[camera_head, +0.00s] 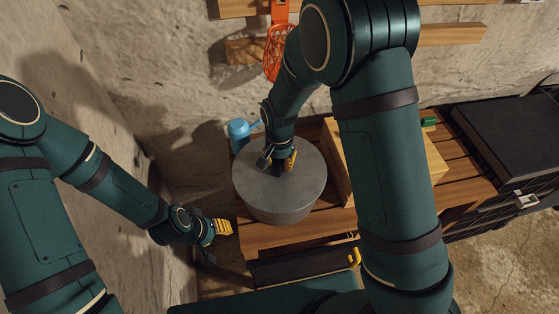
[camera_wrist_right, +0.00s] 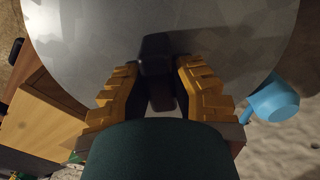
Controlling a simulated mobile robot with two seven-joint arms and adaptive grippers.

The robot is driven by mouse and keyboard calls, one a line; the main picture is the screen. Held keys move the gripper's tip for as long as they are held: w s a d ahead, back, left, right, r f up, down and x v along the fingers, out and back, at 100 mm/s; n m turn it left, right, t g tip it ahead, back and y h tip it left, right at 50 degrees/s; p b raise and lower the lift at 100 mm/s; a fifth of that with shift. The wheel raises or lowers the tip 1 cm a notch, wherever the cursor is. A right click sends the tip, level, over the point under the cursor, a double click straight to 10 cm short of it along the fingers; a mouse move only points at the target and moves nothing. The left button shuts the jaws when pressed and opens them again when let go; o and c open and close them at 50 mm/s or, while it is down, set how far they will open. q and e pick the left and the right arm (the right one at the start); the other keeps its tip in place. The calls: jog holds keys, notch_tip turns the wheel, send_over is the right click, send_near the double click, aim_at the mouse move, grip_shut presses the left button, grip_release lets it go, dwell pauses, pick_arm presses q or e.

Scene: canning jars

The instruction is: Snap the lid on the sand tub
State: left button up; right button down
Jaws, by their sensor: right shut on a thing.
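The sand tub (camera_head: 283,211) is a wide, round grey tub on the wooden bench. Its flat grey lid (camera_head: 306,173) covers the top, and I cannot tell whether it is snapped down all round. The lid also fills the upper part of the right wrist view (camera_wrist_right: 90,45). My right gripper (camera_head: 277,162) is over the lid's middle, with its yellow fingers either side of a black knob (camera_wrist_right: 157,60), shut on it. My left gripper (camera_head: 217,243) hangs left of the tub, its fingers apart and empty.
A wooden box (camera_head: 338,165) stands close on the right. An orange slotted tool (camera_head: 277,50) hangs on the back wall. A black chest (camera_head: 505,140) is at far right.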

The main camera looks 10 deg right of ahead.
dwell(0.3)
jog(key=shift+c, duration=1.5)
grip_release()
jog(key=shift+r+p, duration=2.75)
jog(key=shift+r, duration=0.8)
